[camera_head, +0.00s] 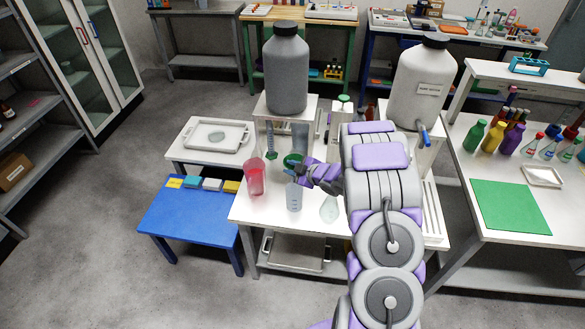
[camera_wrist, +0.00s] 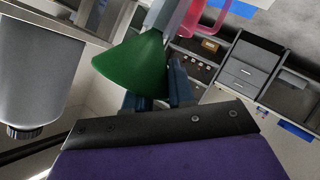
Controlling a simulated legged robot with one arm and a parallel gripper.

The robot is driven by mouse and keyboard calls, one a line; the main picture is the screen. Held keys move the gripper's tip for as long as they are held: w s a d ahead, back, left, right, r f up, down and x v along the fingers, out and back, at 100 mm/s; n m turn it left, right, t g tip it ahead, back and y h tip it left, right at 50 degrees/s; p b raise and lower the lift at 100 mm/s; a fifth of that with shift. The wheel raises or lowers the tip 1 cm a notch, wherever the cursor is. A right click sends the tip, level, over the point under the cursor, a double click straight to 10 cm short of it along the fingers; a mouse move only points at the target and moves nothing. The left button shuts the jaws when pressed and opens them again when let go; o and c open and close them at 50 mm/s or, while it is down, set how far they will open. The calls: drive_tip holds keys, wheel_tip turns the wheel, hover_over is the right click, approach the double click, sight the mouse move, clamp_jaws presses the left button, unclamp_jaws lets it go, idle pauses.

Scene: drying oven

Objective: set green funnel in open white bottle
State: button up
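My gripper (camera_head: 301,174) reaches over the white table from the right. The green funnel (camera_head: 292,159) is at its fingertips, wide end up. In the wrist view, which is upside down, the funnel (camera_wrist: 130,70) sits between my dark blue fingers (camera_wrist: 158,92), which appear shut on its wall. A pale, translucent bottle (camera_head: 294,197) stands upright just below the fingers. Its mouth is partly hidden by my gripper. In the wrist view the funnel's narrow end points at a pale shape (camera_wrist: 163,15), likely this bottle; I cannot tell whether the stem is inside.
A red beaker (camera_head: 255,178) stands left of the pale bottle, and a clear flask (camera_head: 330,208) stands right. A large grey capped bottle (camera_head: 286,70) and a large white capped bottle (camera_head: 421,82) stand on raised stands behind. A blue table (camera_head: 190,220) is at left.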

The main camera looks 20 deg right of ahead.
drive_tip(key=o, duration=0.5)
drive_tip(key=p+v, duration=0.2)
drive_tip(key=v, duration=1.5)
drive_tip(key=shift+s+d, duration=0.1)
